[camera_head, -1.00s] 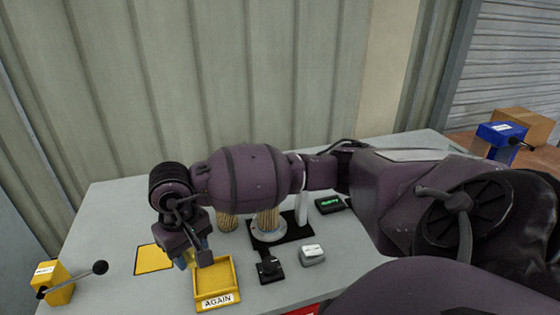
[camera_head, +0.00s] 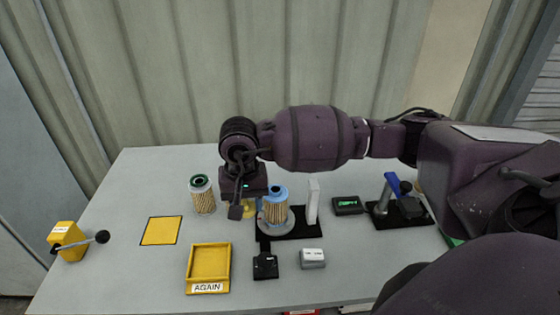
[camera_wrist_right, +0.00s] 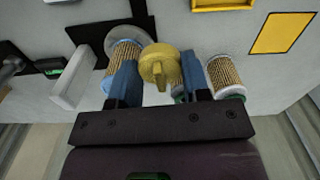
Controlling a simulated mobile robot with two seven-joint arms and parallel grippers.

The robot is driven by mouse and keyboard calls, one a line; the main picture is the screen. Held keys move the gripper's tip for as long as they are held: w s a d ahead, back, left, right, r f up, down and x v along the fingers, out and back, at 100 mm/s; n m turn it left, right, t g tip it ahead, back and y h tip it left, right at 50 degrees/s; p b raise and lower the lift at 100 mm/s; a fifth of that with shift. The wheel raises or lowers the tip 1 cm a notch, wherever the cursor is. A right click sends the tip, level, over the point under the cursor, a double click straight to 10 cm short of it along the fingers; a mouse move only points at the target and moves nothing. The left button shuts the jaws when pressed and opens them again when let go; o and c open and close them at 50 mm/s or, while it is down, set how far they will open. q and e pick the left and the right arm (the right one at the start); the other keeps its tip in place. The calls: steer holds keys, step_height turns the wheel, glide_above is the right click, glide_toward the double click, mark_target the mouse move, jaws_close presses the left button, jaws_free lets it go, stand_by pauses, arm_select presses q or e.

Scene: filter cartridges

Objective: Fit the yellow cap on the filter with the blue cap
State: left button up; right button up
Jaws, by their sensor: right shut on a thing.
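The filter with the blue cap (camera_head: 275,209) stands upright on a round grey plate on a black base. In the right wrist view this pleated filter (camera_wrist_right: 124,54) is left of my fingers. My right gripper (camera_wrist_right: 158,74) is shut on the yellow cap (camera_wrist_right: 160,64), which sits between its two blue fingers. In the head view the yellow cap (camera_head: 249,210) shows partly, below my right wrist and just left of the blue-capped filter. It looks apart from that filter's top. My left gripper is not in view.
A second filter (camera_head: 203,196) with a dark green top stands to the left. A yellow tray marked AGAIN (camera_head: 190,272) looks empty in front. A yellow square (camera_head: 161,230), a lever box (camera_head: 68,241), a white upright block (camera_head: 313,201) and a small grey box (camera_head: 313,258) are around.

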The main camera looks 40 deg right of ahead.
mark_target(276, 189)
steer(key=d+r+m+p, duration=0.1)
steer(key=d+m+p, duration=0.1)
steer(key=m, duration=0.3)
steer(key=w+d+r+m+p, duration=0.1)
steer(key=d+m+p, duration=0.1)
steer(key=m, duration=0.4)
steer(key=w+d+r+m+p, duration=0.1)
steer(key=d+m+p, duration=0.1)
steer(key=d+m, duration=0.2)
steer(key=shift+w+d+r+m, duration=0.15)
steer(key=shift+d+r+m, duration=0.15)
steer(key=shift+m, duration=0.7)
steer(key=shift+d+m+p, duration=0.3)
steer(key=shift+d+m, duration=0.15)
steer(key=shift+m, duration=0.35)
steer(key=shift+w+d+m, duration=0.1)
steer(key=shift+m, duration=0.2)
steer(key=shift+f+b, duration=0.7)
steer(key=shift+f, duration=0.55)
steer(key=shift+f+b, duration=0.5)
steer(key=shift+f, duration=0.05)
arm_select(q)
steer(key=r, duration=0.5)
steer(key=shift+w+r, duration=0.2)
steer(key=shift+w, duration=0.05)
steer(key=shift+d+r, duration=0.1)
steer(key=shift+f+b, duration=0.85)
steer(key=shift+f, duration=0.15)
arm_select(e)
steer(key=shift+f, duration=0.6)
